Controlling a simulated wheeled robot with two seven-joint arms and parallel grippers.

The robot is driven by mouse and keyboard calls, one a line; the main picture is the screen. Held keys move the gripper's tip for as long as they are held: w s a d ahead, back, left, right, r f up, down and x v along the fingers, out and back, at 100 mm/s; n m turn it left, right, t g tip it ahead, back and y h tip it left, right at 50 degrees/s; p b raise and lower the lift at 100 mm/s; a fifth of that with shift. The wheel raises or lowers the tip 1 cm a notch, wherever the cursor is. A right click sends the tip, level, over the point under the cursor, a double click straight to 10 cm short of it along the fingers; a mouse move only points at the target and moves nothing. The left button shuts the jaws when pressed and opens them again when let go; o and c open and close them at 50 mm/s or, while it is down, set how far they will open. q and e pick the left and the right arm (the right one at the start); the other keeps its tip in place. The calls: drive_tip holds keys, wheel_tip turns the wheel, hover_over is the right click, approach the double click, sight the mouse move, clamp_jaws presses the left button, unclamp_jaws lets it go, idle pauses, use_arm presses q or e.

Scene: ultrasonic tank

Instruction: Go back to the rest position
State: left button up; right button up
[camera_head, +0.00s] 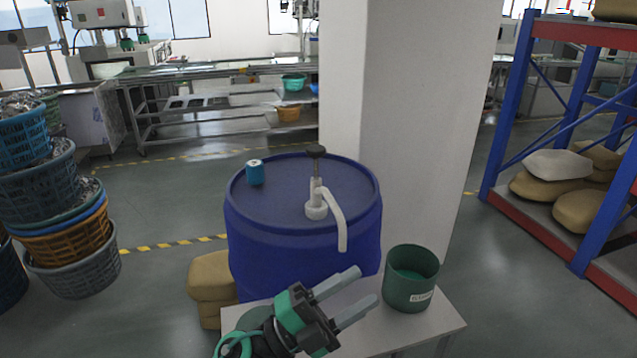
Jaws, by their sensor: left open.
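My left gripper (354,293) reaches in from the bottom of the head view, over the white table (441,322). Its two grey fingers are apart and nothing is between them. A green cup-like container (408,292) with a white label stands upright on the table, right of the fingertips and apart from them. Behind the table stands a large blue drum (280,249) with a white hand pump (319,204) on its lid. The pump has a dark knob on top and its spout hangs down at the drum's front. My right gripper is not in view.
A small blue can (255,172) stands on the drum lid. A pale pillar (412,120) rises behind the drum. Stacked baskets (80,266) stand at left, and a blue and red rack (505,118) with sacks is at right. Floor between the baskets and drum is open.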

use_arm(q)
drive_tip(key=w+a+f+n+t+y, duration=0.3)
drive_tip(key=a+n+t+y, duration=0.35)
drive_tip(key=n, duration=0.25)
drive_tip(key=w+a+f+n+t+y, duration=0.3)
drive_tip(key=a+n+t+y, duration=0.4)
drive_tip(key=n, duration=0.3)
drive_tip(key=s+a+f+n+g+y, duration=0.3)
drive_tip(key=a+f+n+g+y, duration=0.15)
drive_tip(key=f, duration=0.25)
drive_tip(key=s+a+f+n+g+y, duration=0.35)
drive_tip(key=a+f, duration=0.25)
drive_tip(key=f, duration=0.2)
drive_tip(key=s+a+f+g, duration=0.2)
drive_tip(key=s+f+g, duration=0.25)
drive_tip(key=s, duration=0.45)
drive_tip(key=s+a+f+g, duration=0.2)
drive_tip(key=s+f+g, duration=0.2)
drive_tip(key=s+f, duration=0.3)
wheel_tip(320, 180, down, 30)
drive_tip(key=s+r+g, duration=0.1)
drive_tip(key=s+g, duration=0.1)
drive_tip(key=s+a+f+g, duration=0.1)
drive_tip(key=s+a+f, duration=0.2)
drive_tip(key=s+f, duration=1.6)
drive_tip(key=shift+s+a+f+y, duration=0.2)
drive_tip(key=shift+f+y, duration=0.15)
drive_tip(key=shift+f, duration=0.45)
